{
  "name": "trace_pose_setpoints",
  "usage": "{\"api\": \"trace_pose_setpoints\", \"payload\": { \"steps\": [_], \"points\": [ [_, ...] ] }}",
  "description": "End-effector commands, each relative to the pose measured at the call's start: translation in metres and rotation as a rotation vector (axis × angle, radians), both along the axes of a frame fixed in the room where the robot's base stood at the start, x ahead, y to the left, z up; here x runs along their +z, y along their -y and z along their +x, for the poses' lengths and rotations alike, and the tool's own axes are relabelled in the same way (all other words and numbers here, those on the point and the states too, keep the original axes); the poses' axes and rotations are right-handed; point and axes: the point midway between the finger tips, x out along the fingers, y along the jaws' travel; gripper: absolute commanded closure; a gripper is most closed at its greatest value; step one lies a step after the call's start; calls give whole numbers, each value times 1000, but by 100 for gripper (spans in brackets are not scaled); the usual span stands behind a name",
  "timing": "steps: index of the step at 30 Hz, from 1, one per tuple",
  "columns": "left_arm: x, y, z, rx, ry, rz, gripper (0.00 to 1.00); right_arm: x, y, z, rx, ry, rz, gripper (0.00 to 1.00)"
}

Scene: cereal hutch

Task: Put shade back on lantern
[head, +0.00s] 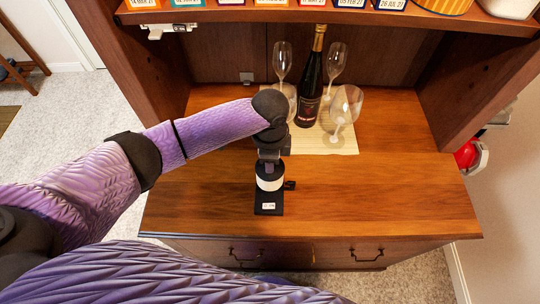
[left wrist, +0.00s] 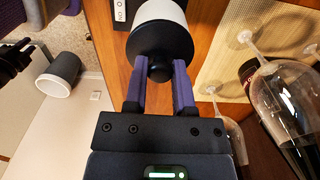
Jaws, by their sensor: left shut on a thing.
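The lantern (head: 269,183) stands on the wooden counter near its front edge, a white band under a black top. A flat black plate with a small white label (head: 268,206) is at its foot. My left gripper (left wrist: 158,88) is shut on the black knob (left wrist: 158,71) of the black cap (left wrist: 160,40). The white cylinder (left wrist: 160,12) shows directly past the cap. In the head view my left gripper (head: 269,160) is above the lantern and hides its top. I cannot tell whether the held part is seated or slightly raised. My right gripper is not in view.
A shelf (head: 330,17) with boxes overhangs the back. The counter (head: 390,195) right of the lantern is clear.

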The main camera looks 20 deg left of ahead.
Motion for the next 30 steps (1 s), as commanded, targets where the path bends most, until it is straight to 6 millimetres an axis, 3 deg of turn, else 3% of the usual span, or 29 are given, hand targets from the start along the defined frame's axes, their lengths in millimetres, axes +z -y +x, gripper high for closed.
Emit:
{"api": "trace_pose_setpoints", "payload": {
  "steps": [13, 30],
  "points": [
    [-1, 0, 0, 0, -1, 0, 100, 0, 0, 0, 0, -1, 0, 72],
    [-25, 0, 0, -1, -1, 0, 100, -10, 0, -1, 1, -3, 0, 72]
  ]
}}
